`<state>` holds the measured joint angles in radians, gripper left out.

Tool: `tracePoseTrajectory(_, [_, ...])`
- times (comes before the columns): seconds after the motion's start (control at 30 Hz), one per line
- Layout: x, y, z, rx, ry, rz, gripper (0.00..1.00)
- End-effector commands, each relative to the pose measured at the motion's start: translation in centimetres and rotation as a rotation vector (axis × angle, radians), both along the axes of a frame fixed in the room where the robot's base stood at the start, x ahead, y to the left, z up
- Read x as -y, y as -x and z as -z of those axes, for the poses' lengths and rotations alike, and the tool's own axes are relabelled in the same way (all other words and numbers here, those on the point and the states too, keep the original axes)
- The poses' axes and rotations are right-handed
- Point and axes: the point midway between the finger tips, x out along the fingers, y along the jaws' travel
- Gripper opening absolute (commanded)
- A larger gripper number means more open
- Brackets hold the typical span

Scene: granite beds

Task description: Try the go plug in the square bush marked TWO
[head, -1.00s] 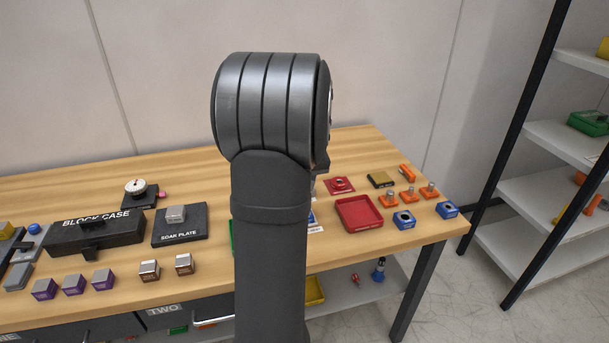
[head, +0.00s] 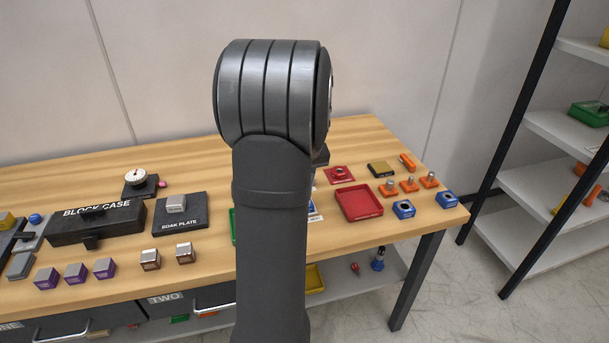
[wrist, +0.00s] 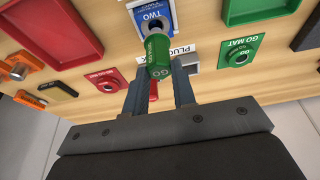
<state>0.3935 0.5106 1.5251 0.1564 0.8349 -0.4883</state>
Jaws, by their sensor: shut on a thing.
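My gripper (wrist: 160,78) is shut on the green go plug (wrist: 158,52), which has GO in white on its near end. The far end of the plug points at the blue square bush (wrist: 157,17) marked TWO, and its tip overlaps the bush's dark hole in the wrist view. I cannot tell whether the tip is inside the hole or just short of it.
The green GO MAT (wrist: 260,48) with a green piece lies right of the plug. A red tray (wrist: 90,20), also in the head view (head: 378,208), lies left. A red ring block (wrist: 92,78) and a white PLUG-marked rack (wrist: 194,56) are close to the fingers.

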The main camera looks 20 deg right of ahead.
Motion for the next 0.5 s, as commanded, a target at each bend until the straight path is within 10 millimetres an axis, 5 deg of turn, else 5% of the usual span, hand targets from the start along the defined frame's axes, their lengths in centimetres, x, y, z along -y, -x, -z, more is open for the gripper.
tracePoseTrajectory(0.5, [0.0, 0.0, 0.4, 0.0, 0.0, 0.0, 0.0])
